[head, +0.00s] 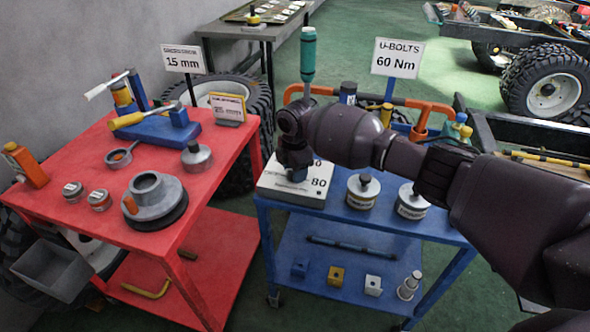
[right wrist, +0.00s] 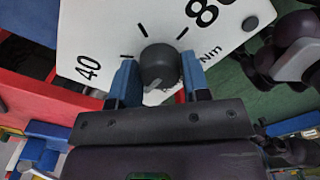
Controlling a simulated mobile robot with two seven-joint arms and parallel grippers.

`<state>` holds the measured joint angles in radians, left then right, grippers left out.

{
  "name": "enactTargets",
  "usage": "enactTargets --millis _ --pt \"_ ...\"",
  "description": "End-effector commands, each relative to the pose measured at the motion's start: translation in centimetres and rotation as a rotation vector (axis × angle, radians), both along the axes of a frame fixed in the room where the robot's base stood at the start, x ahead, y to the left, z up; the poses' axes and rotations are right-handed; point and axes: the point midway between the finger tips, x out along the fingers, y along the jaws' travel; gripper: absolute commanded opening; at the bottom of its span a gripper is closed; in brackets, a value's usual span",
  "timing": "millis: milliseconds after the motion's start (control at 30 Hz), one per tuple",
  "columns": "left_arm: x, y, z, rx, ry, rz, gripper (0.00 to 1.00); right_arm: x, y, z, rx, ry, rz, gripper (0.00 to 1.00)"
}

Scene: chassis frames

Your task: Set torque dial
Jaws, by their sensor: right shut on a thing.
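The torque dial box (head: 290,188) is a white-topped unit on the left end of the blue cart's top. Its dark round knob (right wrist: 158,66) shows in the right wrist view, with "40" to its left, an "80" partly cut off at upper right, "Nm" and black tick marks. My right gripper (right wrist: 159,78) has its blue fingers on both sides of the knob and is shut on it. In the head view this gripper (head: 296,172) points down over the box and hides the knob. I cannot read the pointer clearly. A sign (head: 398,58) says "U-BOLTS 60 Nm". My left gripper is not in view.
Two lidded tins (head: 362,192) stand right of the box. A teal-handled tool (head: 308,55) stands upright behind my gripper. An orange clamp-like frame (head: 420,120) is behind. A red cart (head: 90,215) with tools and a "15 mm" sign (head: 183,59) stands left.

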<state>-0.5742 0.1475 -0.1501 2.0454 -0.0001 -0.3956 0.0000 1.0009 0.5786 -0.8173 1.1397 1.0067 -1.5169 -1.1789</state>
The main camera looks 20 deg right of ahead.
Motion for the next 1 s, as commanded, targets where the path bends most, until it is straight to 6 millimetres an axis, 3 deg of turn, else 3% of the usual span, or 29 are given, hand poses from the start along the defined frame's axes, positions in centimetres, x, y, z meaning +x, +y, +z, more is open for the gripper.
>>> enactTargets --millis 333,367,500,833,1000 --pt "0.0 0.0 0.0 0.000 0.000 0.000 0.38 -0.1 0.1 -0.2 0.000 0.004 0.005 0.19" --pt "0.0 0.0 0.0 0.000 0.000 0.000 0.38 -0.1 0.1 -0.2 0.000 0.004 0.005 0.46" --pt "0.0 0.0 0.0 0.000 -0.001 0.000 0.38 -0.1 0.0 -0.2 0.000 0.003 0.004 0.67" --pt "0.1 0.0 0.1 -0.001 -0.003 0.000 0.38 0.0 0.0 0.2 0.000 0.000 0.003 0.68" --pt "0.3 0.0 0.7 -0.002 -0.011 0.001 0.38 0.0 0.0 2.2 0.001 -0.003 0.004 0.68"
